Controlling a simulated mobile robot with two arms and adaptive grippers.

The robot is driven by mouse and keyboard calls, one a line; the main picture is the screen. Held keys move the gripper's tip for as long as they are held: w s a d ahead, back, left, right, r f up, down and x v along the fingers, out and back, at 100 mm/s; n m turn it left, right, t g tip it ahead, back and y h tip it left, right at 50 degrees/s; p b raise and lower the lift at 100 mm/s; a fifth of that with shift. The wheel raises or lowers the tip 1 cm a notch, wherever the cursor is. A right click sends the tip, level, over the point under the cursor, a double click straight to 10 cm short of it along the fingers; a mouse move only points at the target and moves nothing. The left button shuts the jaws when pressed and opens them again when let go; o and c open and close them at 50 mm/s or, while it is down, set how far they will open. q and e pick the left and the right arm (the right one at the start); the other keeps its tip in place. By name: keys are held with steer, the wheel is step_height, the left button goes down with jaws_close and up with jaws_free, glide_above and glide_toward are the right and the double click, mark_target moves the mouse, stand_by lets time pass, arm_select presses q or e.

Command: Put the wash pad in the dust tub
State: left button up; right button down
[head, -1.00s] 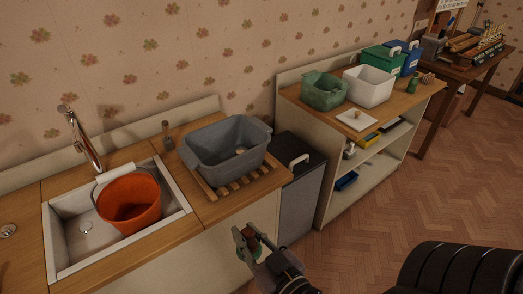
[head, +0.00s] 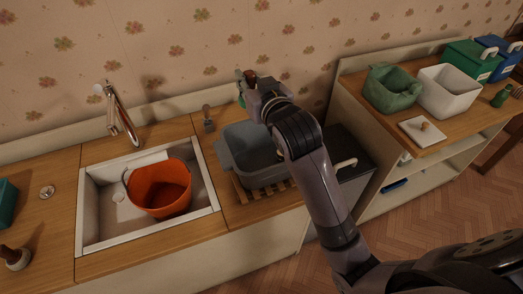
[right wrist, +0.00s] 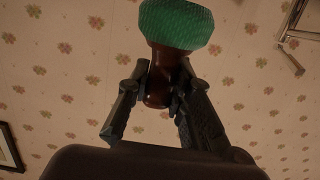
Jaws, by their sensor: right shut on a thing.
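My right gripper (head: 252,82) is shut on the dark red-brown handle of the wash pad, which has a green textured head (right wrist: 178,22). In the right wrist view the handle stands between both fingers (right wrist: 155,98). In the head view the pad and gripper are above the back side of the grey tub (head: 228,152). The grey tub sits on a slatted wooden rack, and my right arm hides part of it. I cannot tell from any label which container is the dust tub. My left gripper is not in view.
An orange bucket (head: 160,190) stands in the white sink (head: 92,225), near the tap (head: 125,115). On the right shelf are a green tub (head: 392,92) and a white box (head: 448,92).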

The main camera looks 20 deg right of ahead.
steer(key=f, duration=0.5)
steer(key=shift+s+f, duration=0.3)
steer(key=shift+f, duration=0.1)
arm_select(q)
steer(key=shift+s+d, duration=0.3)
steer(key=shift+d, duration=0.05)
arm_select(e)
step_height(320, 180, down, 14)
steer(key=shift+r, duration=0.2)
steer(key=shift+w, duration=0.1)
